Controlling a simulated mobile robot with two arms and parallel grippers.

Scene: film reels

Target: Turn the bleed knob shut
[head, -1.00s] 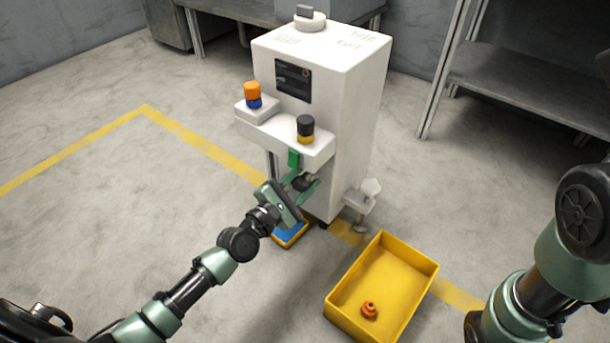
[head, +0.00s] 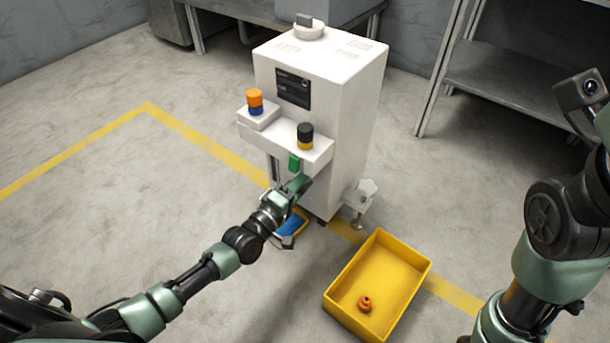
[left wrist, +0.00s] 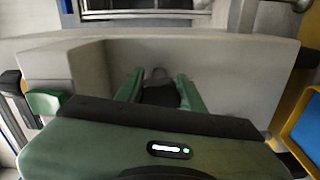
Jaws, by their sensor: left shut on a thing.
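A white machine cabinet (head: 350,120) stands on the floor. A dark knob (left wrist: 160,93) shows low on its front in the left wrist view, between the two green fingers of my left gripper (left wrist: 160,90). The gripper is shut on this knob. In the head view my left gripper (head: 302,184) reaches the cabinet's lower front, below the ledge, and hides the knob. The knob's markings are not visible, so I cannot tell how far it is turned. My right arm shows at the right edge of the head view, but its fingers are out of frame.
An orange-and-blue knob (head: 255,101) and a black-and-yellow knob (head: 305,136) stand on the ledge, above a green part (head: 294,163). A blue-and-yellow tray (head: 291,226) lies below. A yellow bin (head: 412,283) holds an orange piece (head: 365,303). Floor at left is clear.

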